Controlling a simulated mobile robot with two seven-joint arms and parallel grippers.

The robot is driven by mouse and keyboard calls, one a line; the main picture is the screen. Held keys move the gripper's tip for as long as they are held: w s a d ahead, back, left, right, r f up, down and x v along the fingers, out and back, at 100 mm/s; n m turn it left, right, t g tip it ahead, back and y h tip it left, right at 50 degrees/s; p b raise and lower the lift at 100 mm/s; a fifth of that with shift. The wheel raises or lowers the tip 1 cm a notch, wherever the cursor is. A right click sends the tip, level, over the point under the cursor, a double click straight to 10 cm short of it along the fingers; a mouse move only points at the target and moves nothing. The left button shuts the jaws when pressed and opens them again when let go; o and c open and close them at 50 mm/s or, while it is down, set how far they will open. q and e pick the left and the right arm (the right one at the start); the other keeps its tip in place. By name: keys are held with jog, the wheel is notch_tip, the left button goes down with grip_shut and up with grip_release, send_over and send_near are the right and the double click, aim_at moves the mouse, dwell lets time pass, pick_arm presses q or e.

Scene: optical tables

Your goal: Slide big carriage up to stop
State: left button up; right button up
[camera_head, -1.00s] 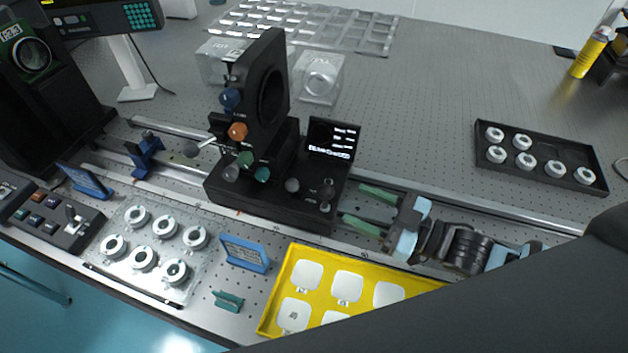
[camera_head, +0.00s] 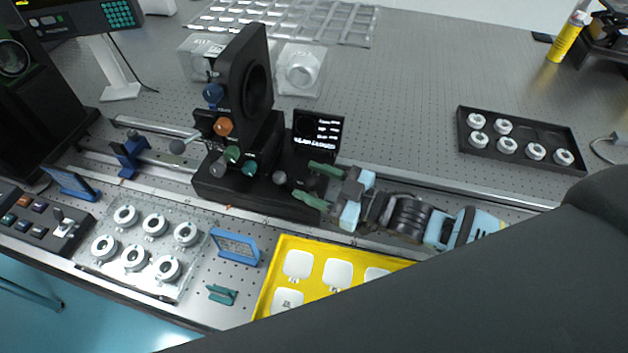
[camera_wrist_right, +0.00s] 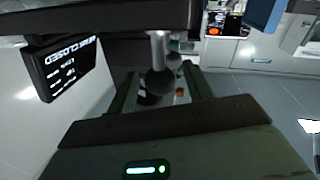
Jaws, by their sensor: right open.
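The big carriage (camera_head: 265,193) is a black base on the rail, with a tall upright ring mount, several coloured knobs and a small lit display. My right gripper (camera_head: 308,182) is open at the carriage's right end, its two green fingers reaching over the base. In the right wrist view, a dark round knob (camera_wrist_right: 160,83) on a pale post shows between the spread fingers (camera_wrist_right: 162,90). I cannot tell whether they touch it. A blue fixture (camera_head: 130,155) stands on the rail left of the carriage; I cannot tell if it is the stop. My left gripper is out of view.
A yellow tray (camera_head: 320,292) is partly behind my right arm. A black tray (camera_head: 545,132) sits at the back right. Clear boxes stand behind the carriage.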

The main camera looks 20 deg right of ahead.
aim_at(227, 165)
jog(key=shift+w+a, duration=0.1)
jog(key=shift+a, duration=0.05)
grip_shut()
dwell(0.4)
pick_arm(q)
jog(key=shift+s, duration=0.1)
pick_arm(e)
jog(key=shift+w+a, duration=0.1)
jog(key=shift+w+a, duration=0.3)
jog(key=shift+a, duration=0.2)
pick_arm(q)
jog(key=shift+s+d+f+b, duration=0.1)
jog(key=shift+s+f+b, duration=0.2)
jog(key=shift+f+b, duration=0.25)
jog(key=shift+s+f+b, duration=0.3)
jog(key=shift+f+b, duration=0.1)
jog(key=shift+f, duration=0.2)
pick_arm(e)
jog(key=x, duration=0.5)
jog(key=s+a+x, duration=0.1)
jog(key=x, duration=0.5)
jog(key=s+a+x, duration=0.1)
jog(key=x, duration=0.5)
jog(key=shift+s+a+f, duration=0.1)
jog(key=shift+s+a, duration=0.05)
